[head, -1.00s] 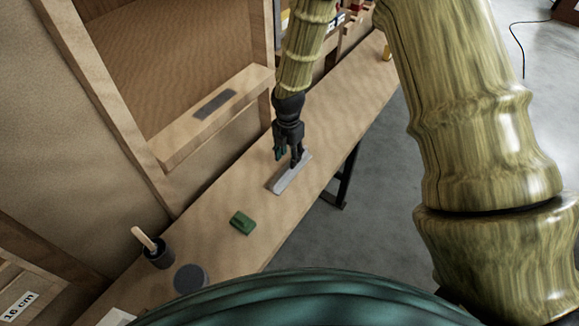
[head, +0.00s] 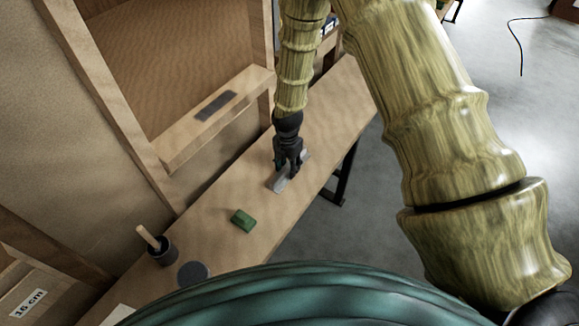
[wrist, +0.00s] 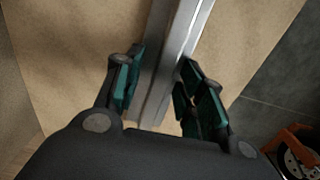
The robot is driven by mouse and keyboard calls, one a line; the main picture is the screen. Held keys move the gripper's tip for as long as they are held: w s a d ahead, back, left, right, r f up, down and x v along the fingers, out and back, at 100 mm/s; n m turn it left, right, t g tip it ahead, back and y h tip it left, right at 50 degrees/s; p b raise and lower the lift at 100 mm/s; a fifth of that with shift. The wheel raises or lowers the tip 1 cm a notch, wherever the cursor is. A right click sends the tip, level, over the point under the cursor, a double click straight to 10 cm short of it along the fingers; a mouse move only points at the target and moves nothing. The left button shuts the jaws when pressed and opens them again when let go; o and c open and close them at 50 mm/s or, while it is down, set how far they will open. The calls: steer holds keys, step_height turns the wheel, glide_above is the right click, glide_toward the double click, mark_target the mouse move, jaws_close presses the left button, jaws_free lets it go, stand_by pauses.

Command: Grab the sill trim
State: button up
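The sill trim (head: 283,184) is a narrow silvery metal strip lying on the wooden bench top. In the wrist view the trim (wrist: 175,60) runs lengthwise between the two green-padded fingers. My gripper (head: 286,172) is over the trim, pointing down, with its fingers low at the bench. In the wrist view my gripper (wrist: 158,92) is open, with one finger on each side of the trim. The left finger is very close to the trim's edge; I cannot tell whether it touches.
The wooden bench (head: 215,215) holds a green block (head: 243,220), a dark cup with a wooden handle (head: 158,247) and a grey disc (head: 193,274). A framed wooden panel with a ledge (head: 185,140) stands to the left. Grey floor lies right of the bench.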

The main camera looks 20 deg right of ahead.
steer(key=shift+c, duration=0.3)
jaws_close()
steer(key=shift+r, duration=0.15)
